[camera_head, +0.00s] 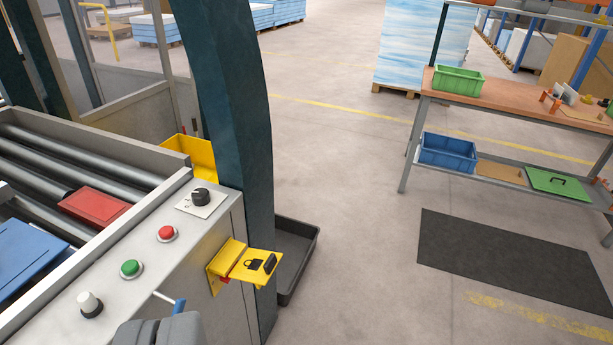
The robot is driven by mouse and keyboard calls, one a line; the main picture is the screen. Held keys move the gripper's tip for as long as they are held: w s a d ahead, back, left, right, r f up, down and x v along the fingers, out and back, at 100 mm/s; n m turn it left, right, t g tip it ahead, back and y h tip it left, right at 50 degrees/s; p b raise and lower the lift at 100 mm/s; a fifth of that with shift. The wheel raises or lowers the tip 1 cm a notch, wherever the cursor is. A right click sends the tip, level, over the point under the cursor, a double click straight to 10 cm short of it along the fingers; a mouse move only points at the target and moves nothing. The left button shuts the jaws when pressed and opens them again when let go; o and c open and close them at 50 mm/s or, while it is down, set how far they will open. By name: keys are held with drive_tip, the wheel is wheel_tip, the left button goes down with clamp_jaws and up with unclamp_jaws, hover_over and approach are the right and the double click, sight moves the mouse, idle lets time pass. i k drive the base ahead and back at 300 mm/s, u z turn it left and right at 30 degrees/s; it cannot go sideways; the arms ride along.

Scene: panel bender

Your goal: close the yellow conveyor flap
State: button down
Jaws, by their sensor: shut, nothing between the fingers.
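A yellow flap-like panel (192,155) stands at the far right end of the roller conveyor (85,165), partly hidden by the conveyor's side wall and the dark green post. It looks tilted, and I cannot tell its exact position. A second yellow piece, a hinged plate with a padlock symbol (256,264), sticks out from the front of the control cabinet. My gripper (160,328) is a grey shape at the bottom edge, shut and empty, in front of the cabinet and well apart from both yellow pieces.
The cabinet top carries a black knob (201,196), a red button (166,233), a green button (130,268) and a white-topped switch (89,302). A blue-tipped lever (178,306) is close to my gripper. A black tray (298,262) lies behind the post.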

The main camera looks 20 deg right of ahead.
sight(255, 266)
drive_tip(key=u, duration=0.25)
drive_tip(key=k, duration=0.2)
drive_tip(key=z, duration=0.6)
drive_tip(key=i, duration=1.35)
drive_tip(key=u, duration=0.35)
